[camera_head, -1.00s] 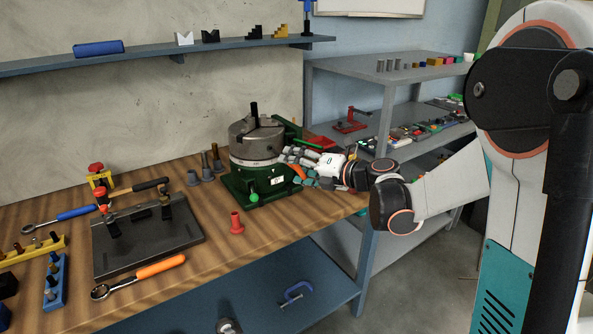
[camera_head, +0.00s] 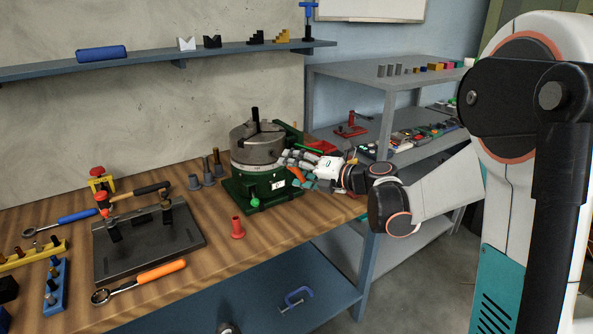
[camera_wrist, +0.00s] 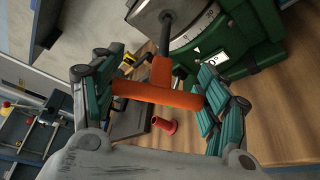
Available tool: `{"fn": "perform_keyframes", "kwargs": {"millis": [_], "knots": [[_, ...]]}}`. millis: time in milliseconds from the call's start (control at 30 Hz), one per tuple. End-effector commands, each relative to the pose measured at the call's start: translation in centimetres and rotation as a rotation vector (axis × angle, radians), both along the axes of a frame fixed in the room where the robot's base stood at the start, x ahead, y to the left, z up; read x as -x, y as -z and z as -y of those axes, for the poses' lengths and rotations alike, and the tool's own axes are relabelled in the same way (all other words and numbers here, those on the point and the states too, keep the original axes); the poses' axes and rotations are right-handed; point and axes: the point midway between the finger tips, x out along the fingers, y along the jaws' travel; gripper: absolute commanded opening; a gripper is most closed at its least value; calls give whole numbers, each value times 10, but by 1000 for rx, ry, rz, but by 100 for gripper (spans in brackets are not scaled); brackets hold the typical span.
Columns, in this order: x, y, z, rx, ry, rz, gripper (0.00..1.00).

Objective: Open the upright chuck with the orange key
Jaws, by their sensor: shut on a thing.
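The upright chuck (camera_head: 258,148) is a grey cylinder on a green base on the wooden bench, with a black rod standing at its top. It also shows at the top of the wrist view (camera_wrist: 180,14). The orange key (camera_wrist: 155,94) has an orange T-handle and a dark shank. My gripper (camera_wrist: 158,85) is shut on its handle, with a green-padded finger at each end. The shank points at the chuck's side and its tip meets the grey body; I cannot tell how deep it sits. In the head view my gripper (camera_head: 296,168) is at the chuck's right side and partly hides the key (camera_head: 296,174).
A red flanged piece (camera_head: 237,228) stands in front of the chuck. Grey pieces (camera_head: 208,176) stand left of it. A dark plate fixture (camera_head: 145,248) and an orange-handled wrench (camera_head: 150,275) lie at the left. A grey shelf unit (camera_head: 350,75) stands behind my arm.

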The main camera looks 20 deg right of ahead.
Motion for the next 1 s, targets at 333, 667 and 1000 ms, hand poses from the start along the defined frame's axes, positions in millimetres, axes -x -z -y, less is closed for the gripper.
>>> {"fn": "perform_keyframes", "kwargs": {"millis": [333,667,1000], "knots": [[-1,0,0,0,0,0,25],[-11,0,-4,0,-1,0,25],[-14,0,-5,0,-1,0,25]]}}
